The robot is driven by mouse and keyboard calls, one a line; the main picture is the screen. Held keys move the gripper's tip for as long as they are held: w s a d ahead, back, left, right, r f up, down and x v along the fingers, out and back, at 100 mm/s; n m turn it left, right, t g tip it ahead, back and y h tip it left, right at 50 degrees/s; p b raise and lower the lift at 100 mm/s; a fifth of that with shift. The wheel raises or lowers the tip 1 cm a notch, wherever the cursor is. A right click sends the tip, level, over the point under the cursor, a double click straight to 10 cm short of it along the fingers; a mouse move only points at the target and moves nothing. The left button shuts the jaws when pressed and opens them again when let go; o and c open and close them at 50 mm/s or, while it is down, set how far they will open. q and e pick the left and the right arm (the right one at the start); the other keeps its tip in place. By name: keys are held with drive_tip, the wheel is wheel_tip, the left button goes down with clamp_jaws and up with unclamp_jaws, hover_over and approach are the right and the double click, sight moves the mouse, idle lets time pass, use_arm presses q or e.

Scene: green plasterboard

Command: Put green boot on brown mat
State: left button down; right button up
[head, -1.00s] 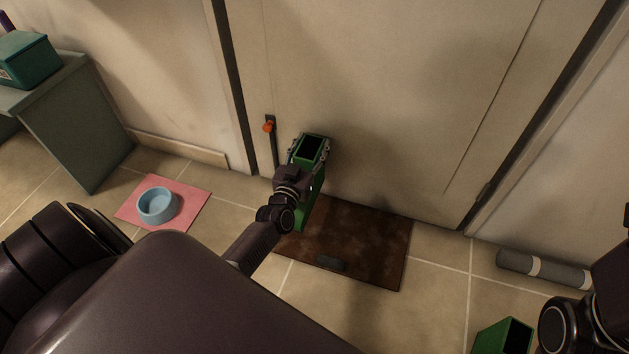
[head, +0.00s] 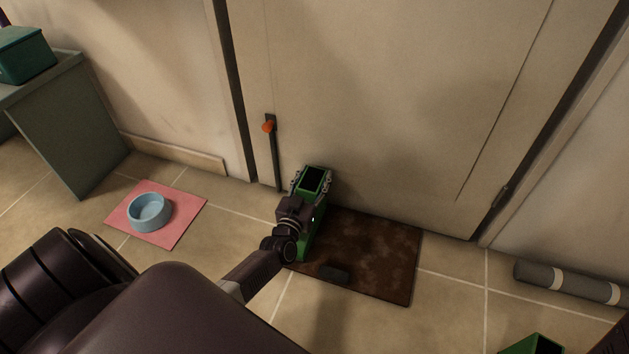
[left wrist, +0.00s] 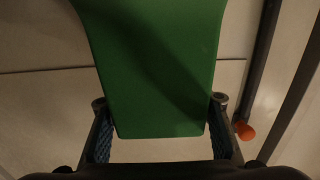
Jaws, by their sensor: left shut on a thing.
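My left gripper (head: 312,183) is shut on a green boot (head: 318,236), with a finger on each side of its upper part. The boot is upright with its dark opening facing up. In the head view its lower end overlaps the left part of the brown mat (head: 385,250); I cannot tell whether it touches. In the left wrist view the green boot (left wrist: 160,75) fills the space between the fingers. A second green boot (head: 534,346) shows at the bottom right edge, mostly cut off. My right gripper is not in view.
A door (head: 400,100) stands behind, with an orange-tipped rod (head: 268,126) beside the boot. A blue bowl (head: 149,212) sits on a pink mat (head: 180,225) at left. A grey roll (head: 570,283) lies at right.

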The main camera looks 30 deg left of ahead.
use_arm(q)
drive_tip(key=shift+r, duration=0.1)
drive_tip(key=c, duration=1)
unclamp_jaws()
drive_tip(key=shift+f, duration=0.2)
drive_tip(key=shift+o, duration=0.2)
drive_tip(key=shift+r, duration=0.1)
